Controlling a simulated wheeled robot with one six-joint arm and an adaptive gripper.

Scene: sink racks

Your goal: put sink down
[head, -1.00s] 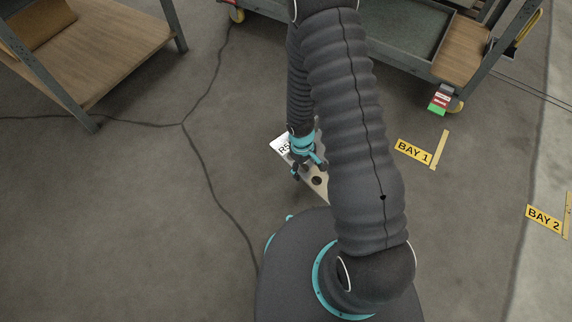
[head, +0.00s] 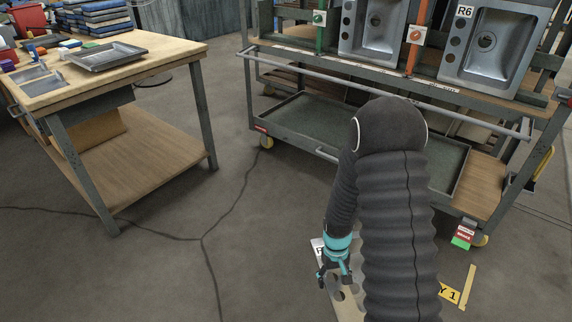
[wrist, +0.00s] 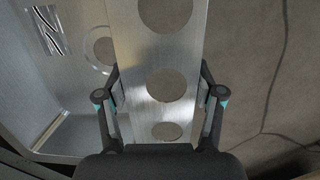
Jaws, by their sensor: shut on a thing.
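My gripper (head: 337,276) is shut on a steel sink (head: 348,308), low in the head view, mostly hidden behind my arm. A white label with a letter R shows at the sink's far end. In the wrist view, the sink's flat deck (wrist: 148,55), with several round holes, lies between the two fingers of my gripper (wrist: 162,98). The basin lies at the left of the wrist view. I cannot tell whether the sink touches the floor.
A wheeled rack (head: 290,125) with upright sinks, one labelled R6 (head: 487,45), stands behind. A wooden workbench (head: 125,62) with a metal tray (head: 104,56) is at left. Floor at left is clear except for cracks.

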